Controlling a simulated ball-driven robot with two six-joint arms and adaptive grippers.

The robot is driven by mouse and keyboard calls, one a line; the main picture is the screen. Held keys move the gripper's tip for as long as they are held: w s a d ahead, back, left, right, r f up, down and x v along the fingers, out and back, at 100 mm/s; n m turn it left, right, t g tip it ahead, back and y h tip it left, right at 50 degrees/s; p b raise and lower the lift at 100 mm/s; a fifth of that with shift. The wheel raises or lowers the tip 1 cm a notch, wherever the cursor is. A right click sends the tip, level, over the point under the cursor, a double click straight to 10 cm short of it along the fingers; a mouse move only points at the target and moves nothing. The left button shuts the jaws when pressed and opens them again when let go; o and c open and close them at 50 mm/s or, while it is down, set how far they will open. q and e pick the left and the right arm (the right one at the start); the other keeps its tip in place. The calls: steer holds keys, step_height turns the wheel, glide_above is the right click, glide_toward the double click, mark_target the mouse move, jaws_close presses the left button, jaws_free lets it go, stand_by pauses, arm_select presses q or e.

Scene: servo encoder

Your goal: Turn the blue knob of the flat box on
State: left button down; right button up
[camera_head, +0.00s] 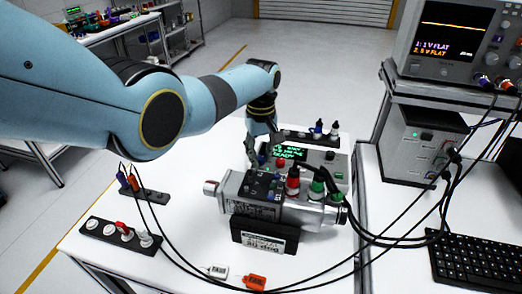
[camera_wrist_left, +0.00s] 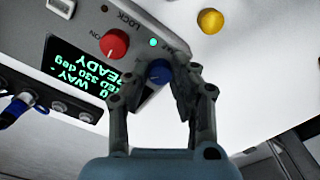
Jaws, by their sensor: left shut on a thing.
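The flat box (camera_head: 330,171) stands on the white table behind the motor. Its dark display shows green text that includes READY, and the display also appears in the left wrist view (camera_wrist_left: 75,80). The blue knob (camera_wrist_left: 158,72) is at the box's corner in the left wrist view, between my fingertips. My left gripper (camera_head: 258,153) reaches down at the left end of the box and is shut on the blue knob; the fingers hide it in the head view. A red knob (camera_wrist_left: 114,44) and a lit green lamp (camera_wrist_left: 153,42) sit beside it. My right gripper is not in view.
A grey motor with red and green plugs (camera_head: 265,195) lies in front of the box. Cables (camera_head: 390,235) run across the table's right and front. A socket strip (camera_head: 120,235) is at left.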

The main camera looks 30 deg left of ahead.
mark_target(260, 157)
arm_select(q)
steer(key=shift+m, duration=1.3)
steer(key=shift+m+p, duration=0.3)
steer(key=c, duration=1.1)
jaws_free()
step_height(260, 157, up, 12)
steer(key=shift+f, duration=0.1)
